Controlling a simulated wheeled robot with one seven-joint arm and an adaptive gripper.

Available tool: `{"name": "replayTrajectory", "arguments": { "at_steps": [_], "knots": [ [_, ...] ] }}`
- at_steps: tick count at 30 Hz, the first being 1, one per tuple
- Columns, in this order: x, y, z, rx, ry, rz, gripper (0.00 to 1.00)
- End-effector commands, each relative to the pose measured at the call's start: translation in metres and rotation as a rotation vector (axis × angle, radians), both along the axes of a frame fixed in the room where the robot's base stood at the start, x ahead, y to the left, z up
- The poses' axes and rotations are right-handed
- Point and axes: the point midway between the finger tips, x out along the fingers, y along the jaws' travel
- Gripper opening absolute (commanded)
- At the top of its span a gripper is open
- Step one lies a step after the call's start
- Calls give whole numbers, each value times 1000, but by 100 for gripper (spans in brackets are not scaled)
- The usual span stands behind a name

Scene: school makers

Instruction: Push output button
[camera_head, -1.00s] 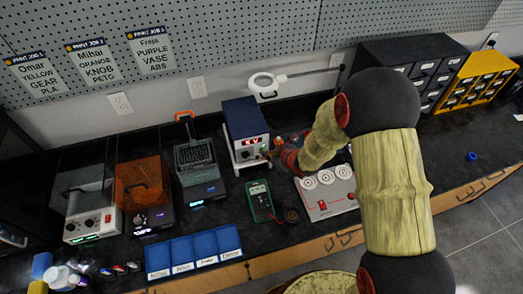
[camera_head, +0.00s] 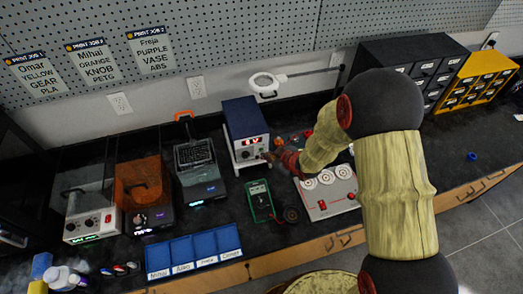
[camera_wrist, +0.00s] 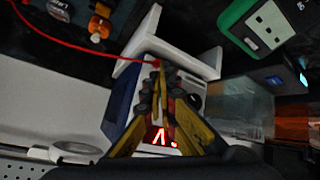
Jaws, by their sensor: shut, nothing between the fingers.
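The blue bench power supply (camera_head: 246,122) stands against the back wall, with a lit red display and knobs on its pale front panel. It also shows in the wrist view (camera_wrist: 190,85), where part of its red display is visible between my fingers. My gripper (camera_head: 274,156) is at the lower right of its front panel. In the wrist view my gripper (camera_wrist: 158,66) has its fingers together and empty, with the tips over the panel's edge near a red lead's end. The output button cannot be made out; my fingers cover part of the panel.
A green multimeter (camera_head: 260,201) lies in front of the supply. A white board with round dials (camera_head: 326,205) is to the right, under my arm. Blue labelled bins (camera_head: 193,251) line the front edge. A dark printer-like machine (camera_head: 199,172) stands to the left.

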Motion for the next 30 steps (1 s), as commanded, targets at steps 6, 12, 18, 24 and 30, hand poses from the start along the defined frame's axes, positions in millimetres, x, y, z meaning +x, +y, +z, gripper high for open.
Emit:
{"name": "replayTrajectory", "arguments": {
  "at_steps": [6,12,18,24,30],
  "knots": [
    [-11,-3,0,0,1,-2,0],
    [-28,-8,0,0,1,-1,0],
    [-45,-14,0,0,1,-1,0],
    [-57,-16,0,0,0,0,0],
    [-58,-17,0,0,0,0,0]
  ]
}}
